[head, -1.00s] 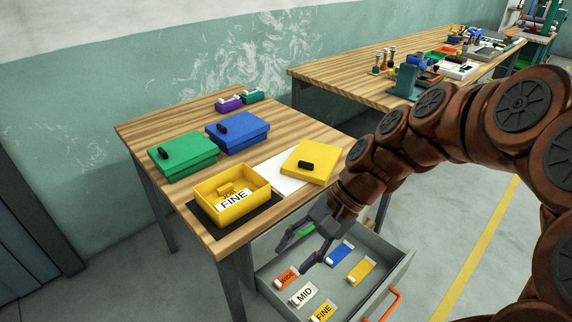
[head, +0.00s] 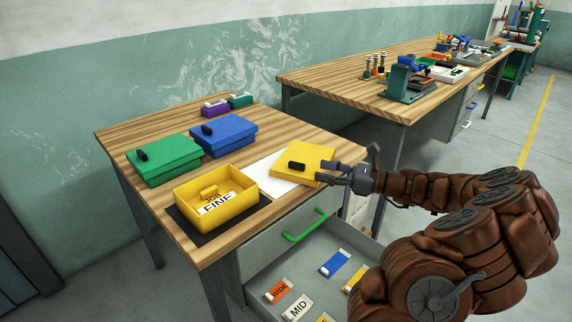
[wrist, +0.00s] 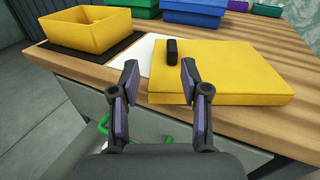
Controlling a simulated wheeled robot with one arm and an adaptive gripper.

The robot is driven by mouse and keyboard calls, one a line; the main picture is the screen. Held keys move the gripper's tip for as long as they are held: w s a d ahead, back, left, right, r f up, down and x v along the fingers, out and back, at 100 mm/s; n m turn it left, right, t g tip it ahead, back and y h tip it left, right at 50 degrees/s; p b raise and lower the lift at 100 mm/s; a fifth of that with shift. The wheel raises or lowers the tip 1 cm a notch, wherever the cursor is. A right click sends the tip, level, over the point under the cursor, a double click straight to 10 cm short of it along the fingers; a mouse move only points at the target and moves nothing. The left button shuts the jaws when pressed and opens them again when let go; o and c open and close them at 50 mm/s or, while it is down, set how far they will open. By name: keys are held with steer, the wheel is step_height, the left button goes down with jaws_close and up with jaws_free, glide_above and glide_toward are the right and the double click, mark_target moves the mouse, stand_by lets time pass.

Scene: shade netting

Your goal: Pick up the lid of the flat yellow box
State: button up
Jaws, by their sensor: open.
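The yellow lid (head: 312,158) lies flat on the table, partly over a white sheet, with a black knob (head: 297,166) on top. It also shows in the wrist view (wrist: 230,75), with its knob (wrist: 172,50) beyond and between my fingertips. The open yellow box (head: 232,211) stands to its left on a black mat, holding a card marked FINE (head: 215,203). My gripper (head: 328,174) is open and empty at the lid's right edge in the head view. In the wrist view my fingers (wrist: 160,78) point toward the knob, which is not between them. Whether a finger touches the lid cannot be told.
A green box (head: 165,162) and a blue box (head: 225,138) with black knobs stand behind. Below the table front, an open drawer (head: 262,268) holds several labelled cards. A second table (head: 330,78) with tools stands at the back right.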

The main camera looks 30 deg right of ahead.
mark_target(305, 165)
steer(key=shift+w+a+f+m+t, duration=0.1)
steer(key=shift+w+f+m, duration=0.05)
steer(key=shift+w, duration=0.35)
steer(key=shift+w+a+f+m+t, duration=0.1)
steer(key=shift+w+a, duration=0.05)
steer(key=shift+w, duration=0.4)
steer(key=shift+w+a+f+m+t, duration=0.1)
steer(key=shift+w+f+m, duration=0.05)
steer(key=shift+w, duration=0.35)
steer(key=x, duration=0.4)
steer(key=shift+w, duration=0.2)
jaws_close()
